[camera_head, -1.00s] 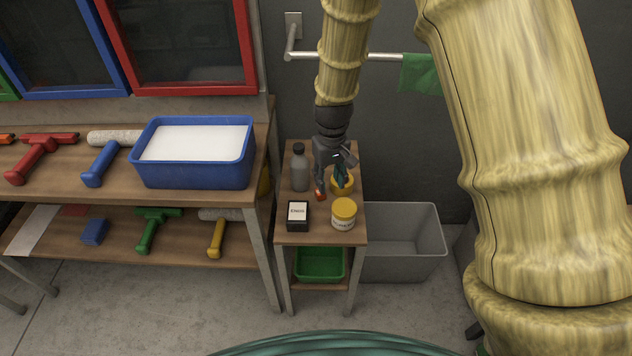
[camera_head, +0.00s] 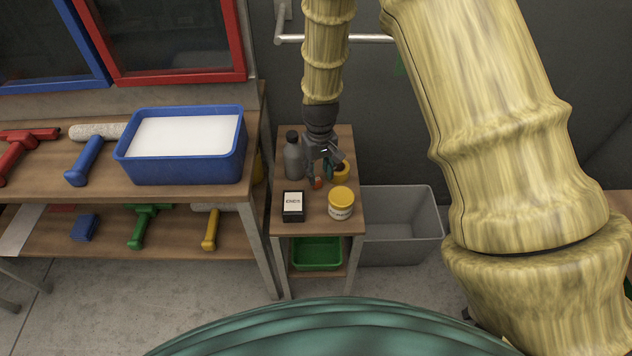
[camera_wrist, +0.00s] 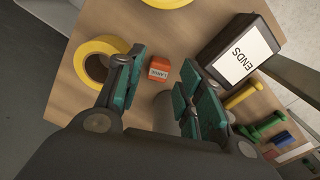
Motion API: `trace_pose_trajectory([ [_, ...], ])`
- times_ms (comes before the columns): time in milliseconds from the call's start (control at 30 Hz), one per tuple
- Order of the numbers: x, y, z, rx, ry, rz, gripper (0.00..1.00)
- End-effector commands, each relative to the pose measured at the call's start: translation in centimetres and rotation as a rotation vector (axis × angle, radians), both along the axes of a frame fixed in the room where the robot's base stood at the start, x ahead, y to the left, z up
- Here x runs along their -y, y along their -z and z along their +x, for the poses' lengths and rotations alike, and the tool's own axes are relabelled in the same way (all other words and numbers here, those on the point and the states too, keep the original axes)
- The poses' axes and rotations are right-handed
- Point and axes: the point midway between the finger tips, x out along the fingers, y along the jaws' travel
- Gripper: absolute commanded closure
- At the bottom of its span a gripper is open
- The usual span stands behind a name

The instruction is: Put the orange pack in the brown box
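The orange pack (camera_head: 317,183) is a small block with a white label, lying on the wooden top of a small stand. In the wrist view the orange pack (camera_wrist: 159,69) shows beyond and between my fingertips, apart from both as far as I can see. My gripper (camera_head: 321,174) is open and empty over the stand; its teal-padded fingers (camera_wrist: 160,86) are spread in the wrist view. A dark box (camera_head: 293,206) with a white label reading ENDS stands at the stand's front left. It also shows in the wrist view (camera_wrist: 213,50). No plainly brown box is visible.
A yellow tape roll (camera_wrist: 83,72) lies close by one finger. A yellow-lidded jar (camera_head: 341,204) and a grey bottle (camera_head: 294,160) share the stand. A green bin (camera_head: 317,255) sits below. A grey tub (camera_head: 402,224) stands right; a bench with a blue tray (camera_head: 181,175) stands left.

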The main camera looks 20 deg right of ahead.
Motion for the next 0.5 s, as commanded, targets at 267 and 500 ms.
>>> trace_pose_trajectory([
  [267,-0.3,3.2,0.2,-0.003,-0.001,0.000,0.62],
  [500,-0.3,4.6,0.2,-0.001,0.000,0.000,0.62],
])
